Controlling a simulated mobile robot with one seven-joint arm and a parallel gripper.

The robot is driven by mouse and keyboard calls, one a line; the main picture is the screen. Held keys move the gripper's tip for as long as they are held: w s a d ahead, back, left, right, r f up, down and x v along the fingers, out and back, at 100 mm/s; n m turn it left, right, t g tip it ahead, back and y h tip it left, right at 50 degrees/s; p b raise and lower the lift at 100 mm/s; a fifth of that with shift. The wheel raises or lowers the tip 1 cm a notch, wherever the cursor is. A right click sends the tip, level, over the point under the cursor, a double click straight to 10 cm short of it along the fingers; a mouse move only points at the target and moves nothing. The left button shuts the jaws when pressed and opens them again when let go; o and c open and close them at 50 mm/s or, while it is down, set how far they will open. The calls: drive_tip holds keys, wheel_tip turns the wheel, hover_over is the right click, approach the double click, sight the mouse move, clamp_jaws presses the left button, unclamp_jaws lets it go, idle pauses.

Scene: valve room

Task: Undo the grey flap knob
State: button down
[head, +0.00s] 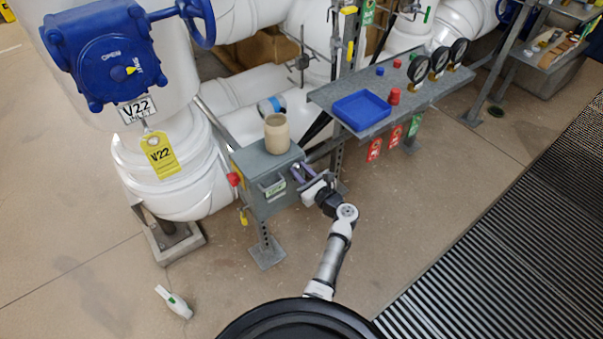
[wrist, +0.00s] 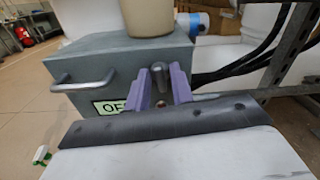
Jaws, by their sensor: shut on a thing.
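The grey flap knob (wrist: 159,75) is a rounded upright piece at the side of the grey box, between my purple fingers in the wrist view. My gripper (wrist: 160,84) is shut on it, with one finger on each side. In the head view my gripper (head: 301,173) is at the right side of the grey box (head: 261,161), and the knob is too small to make out there. The box also shows in the wrist view (wrist: 100,64), with a bar handle (wrist: 83,84) and a partly hidden label (wrist: 108,106). The fingers hide the knob's base.
A cream jar (head: 277,134) stands on the box. A red knob (head: 234,179) is on its left side. A shelf (head: 425,98) with a blue tray (head: 361,110) and gauges is at the right. A white-green bottle (head: 174,301) lies on open floor.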

drive_tip(key=n+b, duration=0.6)
drive_tip(key=n, duration=0.1)
drive_tip(key=shift+s+f, duration=0.1)
drive_tip(key=shift+f, duration=0.2)
drive_tip(key=n+b, duration=0.3)
drive_tip(key=b, duration=0.1)
drive_tip(key=shift+a+n, duration=0.1)
drive_tip(key=shift+n, duration=0.3)
drive_tip(key=n+b, duration=0.3)
drive_tip(key=shift+r+n, duration=0.1)
drive_tip(key=shift+n, duration=0.2)
drive_tip(key=shift+r, duration=0.1)
drive_tip(key=c, duration=1.5)
unclamp_jaws()
